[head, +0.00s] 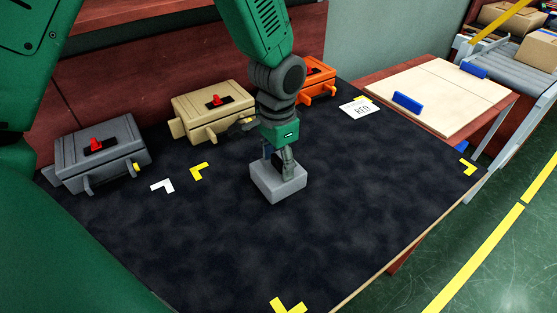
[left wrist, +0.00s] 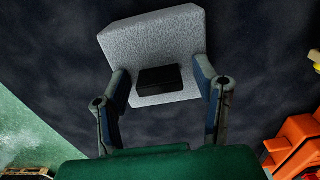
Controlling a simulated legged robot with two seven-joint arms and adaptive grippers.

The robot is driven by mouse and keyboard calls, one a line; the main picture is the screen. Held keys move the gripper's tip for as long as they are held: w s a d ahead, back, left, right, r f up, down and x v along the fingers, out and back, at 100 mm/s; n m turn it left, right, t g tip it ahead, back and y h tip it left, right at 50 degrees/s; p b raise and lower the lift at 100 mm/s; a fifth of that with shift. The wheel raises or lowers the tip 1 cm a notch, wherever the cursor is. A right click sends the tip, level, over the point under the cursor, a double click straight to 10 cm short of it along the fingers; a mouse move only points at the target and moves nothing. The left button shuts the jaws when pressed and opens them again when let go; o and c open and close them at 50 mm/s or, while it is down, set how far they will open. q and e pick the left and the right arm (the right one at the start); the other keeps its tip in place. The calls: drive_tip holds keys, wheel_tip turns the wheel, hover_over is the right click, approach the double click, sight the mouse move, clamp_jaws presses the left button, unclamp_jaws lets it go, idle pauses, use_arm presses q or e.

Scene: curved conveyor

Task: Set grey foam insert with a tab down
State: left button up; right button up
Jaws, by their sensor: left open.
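The grey foam insert (head: 277,184) is a light grey block on the dark mat (head: 330,230), near the middle of the table. It also shows in the left wrist view (left wrist: 150,45), with a black tab (left wrist: 159,79) on it. My left gripper (head: 278,160) is directly above the insert, pointing down. In the left wrist view its two fingers (left wrist: 160,88) are apart, one on each side of the tab, with space between them and the tab. In the head view the gripper hides the tab. My right gripper is not in view.
Grey (head: 101,155), tan (head: 213,110) and orange (head: 318,75) boxes with red knobs stand along the back. A white label card (head: 359,107) lies at the back right. The front is clear.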

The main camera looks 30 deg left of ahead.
use_arm(q)
wheel_tip(320, 180, up, 12)
drive_tip(key=p, duration=0.3)
idle(0.6)
